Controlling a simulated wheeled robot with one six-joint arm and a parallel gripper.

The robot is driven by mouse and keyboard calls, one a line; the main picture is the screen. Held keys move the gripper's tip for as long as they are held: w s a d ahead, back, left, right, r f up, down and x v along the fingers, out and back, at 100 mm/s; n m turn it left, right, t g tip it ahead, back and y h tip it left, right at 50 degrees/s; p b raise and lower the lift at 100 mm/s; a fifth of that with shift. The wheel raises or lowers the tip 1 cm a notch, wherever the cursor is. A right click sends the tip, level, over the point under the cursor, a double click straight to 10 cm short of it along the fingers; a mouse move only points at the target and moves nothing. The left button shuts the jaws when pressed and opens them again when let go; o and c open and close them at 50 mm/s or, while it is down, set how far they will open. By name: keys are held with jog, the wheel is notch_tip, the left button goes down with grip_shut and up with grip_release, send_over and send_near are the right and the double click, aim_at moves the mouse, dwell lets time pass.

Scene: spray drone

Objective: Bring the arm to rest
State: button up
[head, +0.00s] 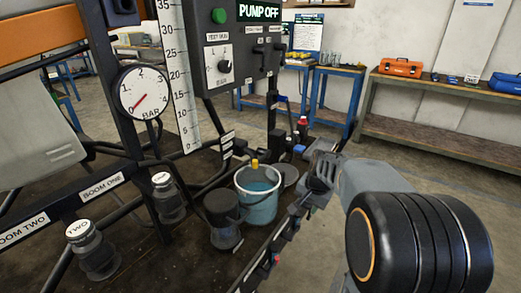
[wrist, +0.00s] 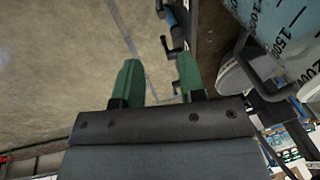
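My gripper (wrist: 158,78) shows two green fingers in the wrist view. They stand apart with bare floor between them, and nothing is held. In the head view my arm comes in from the lower right, with a black round joint and a grey link. The wrist end lies just right of the blue bucket (head: 259,209), over the edge of the spray rig. The fingertips are hard to make out in the head view.
The pump panel (head: 233,45) reads PUMP OFF. A bottle with a red cap (head: 303,128) is close to my wrist. A workbench (head: 440,95) stands back right, with open floor before it.

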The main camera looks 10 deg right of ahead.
jog(key=s+a+r+n+p, duration=0.3)
jog(key=s+r+p, duration=0.2)
jog(key=r+p, duration=0.3)
jog(key=s+a+r+n+p, duration=0.3)
jog(key=s+a+r+p, duration=0.1)
jog(key=r+p, duration=0.5)
jog(key=s+a+r+n+t+p, duration=0.1)
jog(key=s+a+r+n+p, duration=0.2)
jog(key=r+p, duration=0.5)
notch_tip(320, 180, up, 3)
jog(key=s+a, duration=0.1)
jog(key=s, duration=0.1)
jog(key=shift+s+n+p, duration=0.3)
jog(key=shift+n+p, duration=0.1)
jog(key=shift+c, duration=0.4)
